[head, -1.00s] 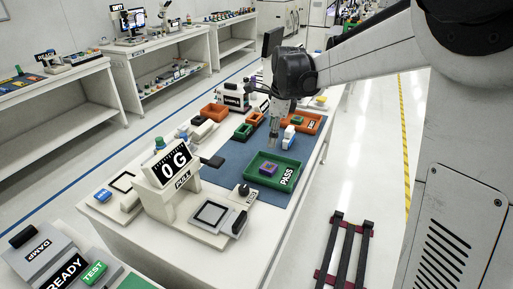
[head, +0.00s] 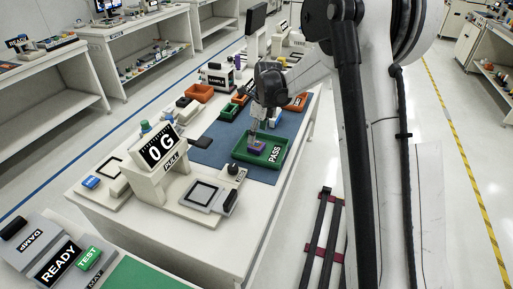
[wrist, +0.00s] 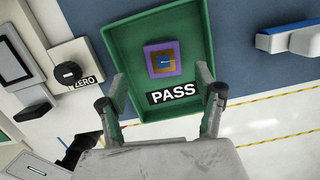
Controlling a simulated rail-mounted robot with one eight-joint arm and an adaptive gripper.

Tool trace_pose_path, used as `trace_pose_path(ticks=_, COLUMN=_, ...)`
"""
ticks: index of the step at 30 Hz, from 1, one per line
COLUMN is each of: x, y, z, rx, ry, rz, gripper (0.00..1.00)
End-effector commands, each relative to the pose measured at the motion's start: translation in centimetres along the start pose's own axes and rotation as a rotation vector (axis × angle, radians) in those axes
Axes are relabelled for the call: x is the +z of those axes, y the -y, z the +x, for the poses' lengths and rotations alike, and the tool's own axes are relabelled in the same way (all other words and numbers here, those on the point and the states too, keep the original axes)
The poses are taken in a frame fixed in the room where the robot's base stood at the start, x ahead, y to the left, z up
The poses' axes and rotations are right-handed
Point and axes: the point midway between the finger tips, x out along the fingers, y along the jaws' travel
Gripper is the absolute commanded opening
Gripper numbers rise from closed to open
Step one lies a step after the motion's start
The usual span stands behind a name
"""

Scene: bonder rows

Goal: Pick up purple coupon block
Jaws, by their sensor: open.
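The purple coupon block (head: 257,148) lies in the green PASS tray (head: 249,161). My gripper (head: 260,134) is just above the tray and the block in the head view. In the wrist view its two fingers (wrist: 161,78) are spread wide and nothing is between them. The block shows beyond the fingertips, roughly centred between them. I cannot tell the exact height gap.
The weighing stand reading 0 G (head: 160,148) and a ZERO knob (wrist: 68,73) stand left of the tray. A blue mat (head: 205,153) lies under the tray. A white and blue item (wrist: 303,40) is at right in the wrist view. Orange bins (head: 199,93) stand farther back.

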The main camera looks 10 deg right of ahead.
Motion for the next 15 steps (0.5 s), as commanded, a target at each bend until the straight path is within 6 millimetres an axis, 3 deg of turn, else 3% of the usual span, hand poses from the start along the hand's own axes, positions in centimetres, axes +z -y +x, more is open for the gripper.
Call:
trace_pose_path(ticks=8, x=-0.1, y=0.1, z=1.4, rx=0.000, ry=0.000, rz=0.000, gripper=0.67)
trace_pose_path(ticks=15, x=-0.4, y=0.6, z=4.2, rx=0.000, ry=0.000, rz=0.000, gripper=0.67)
